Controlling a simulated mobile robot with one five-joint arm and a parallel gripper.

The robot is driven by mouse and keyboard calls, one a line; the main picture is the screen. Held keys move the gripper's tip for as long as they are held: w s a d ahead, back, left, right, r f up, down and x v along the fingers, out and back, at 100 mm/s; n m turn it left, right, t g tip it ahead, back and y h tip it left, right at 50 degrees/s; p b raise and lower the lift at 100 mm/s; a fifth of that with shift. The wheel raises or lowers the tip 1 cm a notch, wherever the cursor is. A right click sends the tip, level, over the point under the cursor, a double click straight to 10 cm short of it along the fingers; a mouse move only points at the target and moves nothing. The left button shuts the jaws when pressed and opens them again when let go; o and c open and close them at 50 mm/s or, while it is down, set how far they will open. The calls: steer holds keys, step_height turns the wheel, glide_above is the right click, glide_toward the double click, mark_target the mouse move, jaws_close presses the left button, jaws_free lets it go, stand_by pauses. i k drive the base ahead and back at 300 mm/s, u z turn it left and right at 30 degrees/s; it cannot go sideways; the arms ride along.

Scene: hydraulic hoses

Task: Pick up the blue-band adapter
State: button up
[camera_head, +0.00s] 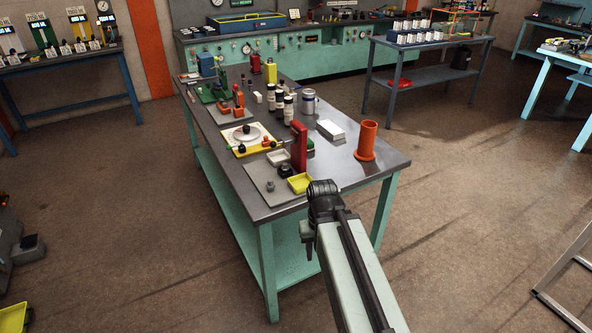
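I cannot pick out a blue-band adapter with certainty. A small grey fitting (270,186) lies on the grey mat (256,176) at the near end of the bench; no blue band can be made out on it. A grey cylinder with a bluish band (308,104) stands farther back, past the dark bottles. The dark end of my arm, with my gripper (308,248), points down in front of the bench's near edge, to the right of the mat. It is small and dark, so its fingers cannot be told apart.
The steel-topped bench (348,176) carries a yellow tray (300,183), a red upright block (299,146), an orange cylinder (367,140), a white box (330,130), a white plate on a yellow board (243,133) and several dark bottles (279,107).

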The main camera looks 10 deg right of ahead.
mark_target(285, 169)
steer(key=z, duration=0.05)
steer(key=i, duration=0.55)
steer(key=u, duration=3.1)
steer(key=k, duration=1.35)
steer(key=z, duration=0.3)
steer(key=i, duration=1)
steer(key=u, duration=0.05)
